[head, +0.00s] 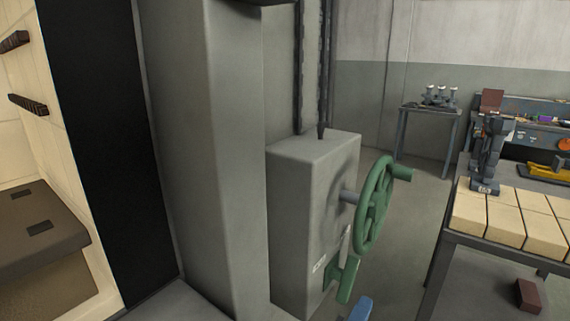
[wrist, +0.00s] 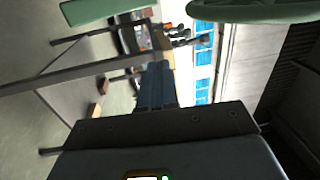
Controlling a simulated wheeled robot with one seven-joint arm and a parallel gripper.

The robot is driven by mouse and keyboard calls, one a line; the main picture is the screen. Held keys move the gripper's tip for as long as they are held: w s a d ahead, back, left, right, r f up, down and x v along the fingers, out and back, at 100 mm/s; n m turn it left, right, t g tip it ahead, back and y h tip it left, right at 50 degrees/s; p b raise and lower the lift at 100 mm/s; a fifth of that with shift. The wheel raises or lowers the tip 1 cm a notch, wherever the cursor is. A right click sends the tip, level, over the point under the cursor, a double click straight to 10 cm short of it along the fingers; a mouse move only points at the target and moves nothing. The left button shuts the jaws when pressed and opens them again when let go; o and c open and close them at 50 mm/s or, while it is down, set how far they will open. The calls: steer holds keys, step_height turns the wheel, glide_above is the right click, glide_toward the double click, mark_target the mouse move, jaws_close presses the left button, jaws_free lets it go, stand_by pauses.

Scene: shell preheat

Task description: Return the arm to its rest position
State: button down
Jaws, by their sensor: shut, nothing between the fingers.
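My gripper (wrist: 157,68) shows in the wrist view, its two blue-grey fingers pressed together and nothing between them. A small blue tip (head: 360,308) at the bottom edge of the head view looks like the same fingers; the rest of the arm is out of that view. The green handwheel (head: 374,205) on the grey box (head: 312,220) stands just above and beyond this tip. In the wrist view green parts (wrist: 250,11) cross the top edge, apart from the fingers.
A furnace-like opening (head: 45,235) with a dark shelf is at the left, beside a grey column (head: 215,150). A table (head: 455,235) with pale blocks stands at the right. A brown brick (head: 528,294) lies below it. Floor between box and table is clear.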

steer(key=s+d+n+t+y, duration=0.2)
steer(key=s+d+n+y, duration=0.15)
steer(key=s+n, duration=0.45)
steer(key=s+d+n+t+y, duration=0.3)
steer(key=s+d+n, duration=0.15)
steer(key=s, duration=0.65)
steer(key=s+r+n+g+y, duration=0.1)
steer(key=s+n, duration=0.3)
steer(key=s, duration=0.4)
steer(key=s+a+r+n+g+y, duration=0.1)
steer(key=s+r+n+g+y, duration=0.1)
steer(key=s, duration=0.7)
steer(key=s+r+n+g+y, duration=0.1)
steer(key=s+r+n+g, duration=0.2)
steer(key=s+r+n, duration=0.2)
steer(key=s+n, duration=0.1)
steer(key=s, duration=0.2)
steer(key=shift+s+a+y, duration=0.35)
steer(key=shift+a, duration=0.05)
